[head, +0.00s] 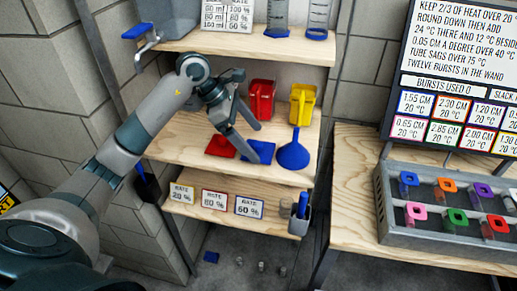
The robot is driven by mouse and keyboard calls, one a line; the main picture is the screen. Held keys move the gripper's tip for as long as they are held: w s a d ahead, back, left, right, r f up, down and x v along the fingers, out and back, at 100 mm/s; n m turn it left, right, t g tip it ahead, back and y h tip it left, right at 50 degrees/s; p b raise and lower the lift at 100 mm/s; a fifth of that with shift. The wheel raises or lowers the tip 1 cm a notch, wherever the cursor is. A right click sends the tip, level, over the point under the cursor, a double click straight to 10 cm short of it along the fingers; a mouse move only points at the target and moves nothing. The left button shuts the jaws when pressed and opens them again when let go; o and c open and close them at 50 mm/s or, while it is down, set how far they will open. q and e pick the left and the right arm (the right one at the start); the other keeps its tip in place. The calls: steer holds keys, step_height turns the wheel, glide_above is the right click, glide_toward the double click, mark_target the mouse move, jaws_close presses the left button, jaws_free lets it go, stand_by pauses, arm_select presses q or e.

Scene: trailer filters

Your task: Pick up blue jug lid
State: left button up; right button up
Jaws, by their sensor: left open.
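A flat blue square (261,150), which looks like the blue jug lid, lies on the middle wooden shelf. A red lid (220,147) lies just left of it. My left gripper (252,143) reaches in from the left with its fingers spread and nothing seen between them. One fingertip appears over the left part of the blue lid, the other above its back edge. I cannot tell whether either touches it. My right gripper is not in view.
A blue funnel (293,153) stands close to the right of the lid. Red (261,99) and yellow (302,103) jugs stand behind. The top shelf (240,43) overhangs the back. A blue piece (211,257) lies on the floor. A grey tray (440,239) sits right.

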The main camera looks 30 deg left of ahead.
mark_target(258, 144)
arm_select(q)
steer(key=shift+p+x, duration=0.45)
steer(key=shift+x, duration=1.3)
steer(key=c, duration=1.1)
